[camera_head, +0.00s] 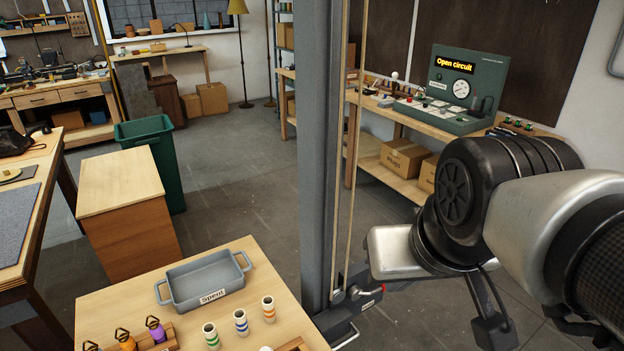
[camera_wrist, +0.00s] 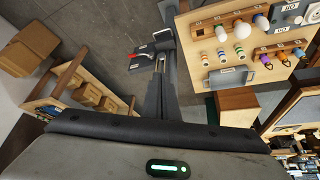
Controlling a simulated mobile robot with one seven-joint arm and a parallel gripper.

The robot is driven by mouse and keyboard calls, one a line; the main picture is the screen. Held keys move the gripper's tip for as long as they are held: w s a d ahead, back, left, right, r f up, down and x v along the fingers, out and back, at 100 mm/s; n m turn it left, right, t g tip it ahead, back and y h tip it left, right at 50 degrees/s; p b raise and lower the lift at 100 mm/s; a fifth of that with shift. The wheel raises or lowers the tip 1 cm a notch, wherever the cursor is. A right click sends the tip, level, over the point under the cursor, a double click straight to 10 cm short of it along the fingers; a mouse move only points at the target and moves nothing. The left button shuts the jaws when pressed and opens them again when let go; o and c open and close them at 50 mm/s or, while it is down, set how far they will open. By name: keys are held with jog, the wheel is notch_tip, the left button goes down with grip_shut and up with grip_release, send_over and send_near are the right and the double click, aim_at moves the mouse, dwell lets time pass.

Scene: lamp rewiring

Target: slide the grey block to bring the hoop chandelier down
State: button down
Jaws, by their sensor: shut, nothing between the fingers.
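A tall grey post (camera_head: 321,130) stands in the middle of the head view with two ropes running down its right side. At its foot is a dark grey block-like fitting (camera_head: 352,283) with a small label and a red-tipped part; I cannot tell for sure that this is the grey block. The post foot (camera_wrist: 165,42) and a red lever (camera_wrist: 140,55) also show in the wrist view. The pale housing of my gripper (camera_head: 395,252) is just right of the fitting. Its fingers are hidden, and contact cannot be told. The hoop chandelier is not in view.
A wooden table with a grey "Spent" tray (camera_head: 205,280) and several striped cylinders (camera_head: 240,322) is left of the post. A green bin (camera_head: 150,150) and wooden cabinet (camera_head: 125,215) stand behind. A bench with an "Open circuit" tester (camera_head: 455,90) is behind my arm. Floor between is clear.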

jog(key=c, duration=2.5)
grip_release()
jog(key=o, duration=0.3)
jog(key=shift+w+f, duration=0.1)
jog(key=o, duration=0.4)
jog(key=w+f+m+b, duration=0.2)
jog(key=w+f+b, duration=0.1)
jog(key=f, duration=0.2)
jog(key=w+f+m+g+b, duration=0.1)
jog(key=w+f+b, duration=0.2)
jog(key=w+f, duration=0.1)
jog(key=w+d+f+m+g+b, duration=0.1)
jog(key=w+f+m+b, duration=0.1)
jog(key=w+f+b, duration=0.2)
notch_tip(320, 180, down, 2)
jog(key=shift+w+f+m, duration=0.1)
jog(key=shift+m, duration=0.2)
jog(key=shift+o, duration=0.2)
jog(key=m+g+y+b, duration=0.1)
jog(key=m+g+b, duration=0.1)
jog(key=m+b, duration=0.5)
send_near(346, 341)
jog(key=f+b, duration=0.1)
jog(key=f, duration=0.1)
jog(key=f+b, duration=0.2)
jog(key=f, duration=0.1)
jog(key=w+f+b, duration=0.1)
jog(key=f, duration=0.1)
jog(key=shift+a+f+b, duration=0.3)
jog(key=shift+f+b, duration=0.05)
